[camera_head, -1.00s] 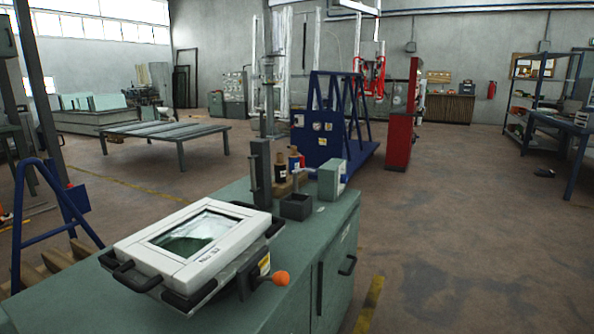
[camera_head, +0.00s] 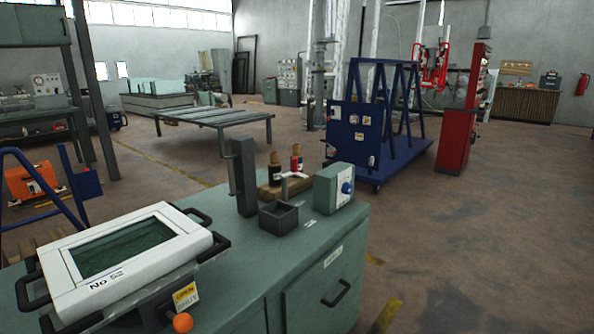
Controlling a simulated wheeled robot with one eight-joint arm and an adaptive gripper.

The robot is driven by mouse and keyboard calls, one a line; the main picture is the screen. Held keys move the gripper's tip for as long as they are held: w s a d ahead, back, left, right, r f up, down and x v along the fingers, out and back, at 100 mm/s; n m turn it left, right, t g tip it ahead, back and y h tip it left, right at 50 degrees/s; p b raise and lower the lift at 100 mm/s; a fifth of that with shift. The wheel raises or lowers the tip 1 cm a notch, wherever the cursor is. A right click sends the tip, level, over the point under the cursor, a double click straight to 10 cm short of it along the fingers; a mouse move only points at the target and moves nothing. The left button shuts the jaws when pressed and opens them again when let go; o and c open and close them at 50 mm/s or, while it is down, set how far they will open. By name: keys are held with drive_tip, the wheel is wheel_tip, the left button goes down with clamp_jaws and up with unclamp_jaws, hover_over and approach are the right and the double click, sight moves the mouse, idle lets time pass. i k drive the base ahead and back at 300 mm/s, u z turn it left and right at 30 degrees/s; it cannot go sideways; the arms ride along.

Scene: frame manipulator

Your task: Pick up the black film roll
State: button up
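No film roll can be made out for certain. Two small upright items stand on a brown block (camera_head: 268,194) on the green cabinet (camera_head: 345,225): a dark one (camera_head: 275,174) with a brownish top, and one with blue and red parts (camera_head: 297,160). They are too small to tell whether either is the black film roll. A dark square open box (camera_head: 278,217) stands in front of them. My gripper is not in view.
A white framed panel (camera_head: 190,237) marked "No 52" lies tilted at the cabinet's near left. Open floor (camera_head: 480,240) lies to the right.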

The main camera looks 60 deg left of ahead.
sight(273, 166)
drive_tip(key=i, duration=1.35)
drive_tip(key=u, duration=3.4)
drive_tip(key=i, duration=1.35)
drive_tip(key=z, duration=0.05)
